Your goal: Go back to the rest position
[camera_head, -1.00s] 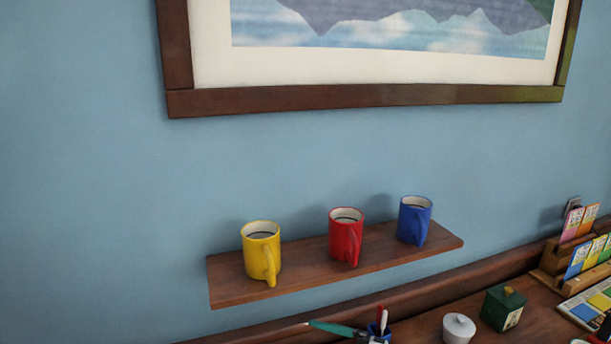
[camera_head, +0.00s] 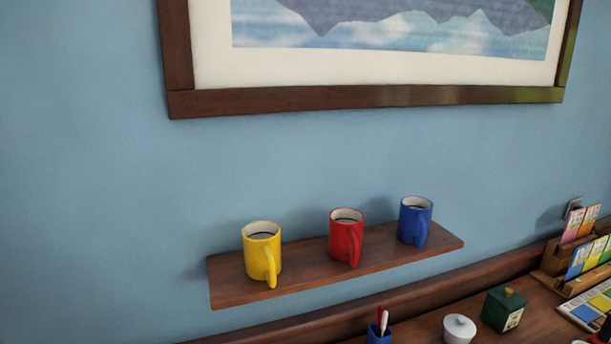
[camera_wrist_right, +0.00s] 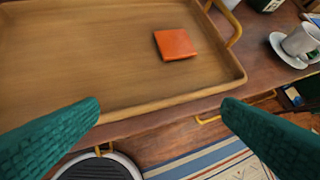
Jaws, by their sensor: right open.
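My right gripper (camera_wrist_right: 160,117) shows in the right wrist view with its two green fingers wide apart and nothing between them. It is above the front edge of a wooden tray (camera_wrist_right: 150,103). An orange square piece (camera_wrist_right: 175,44) lies in the tray, beyond the fingertips. Neither gripper shows in the head view now, and my left gripper is in no view. In the head view, a yellow mug (camera_head: 262,254), a red mug (camera_head: 346,239) and a blue mug (camera_head: 415,221) stand upright on a wall shelf (camera_head: 225,289).
A white cup (camera_wrist_right: 301,40) on a saucer stands right of the tray. Below the tabletop edge are a striped rug (camera_wrist_right: 215,162) and a round object (camera_wrist_right: 98,168).

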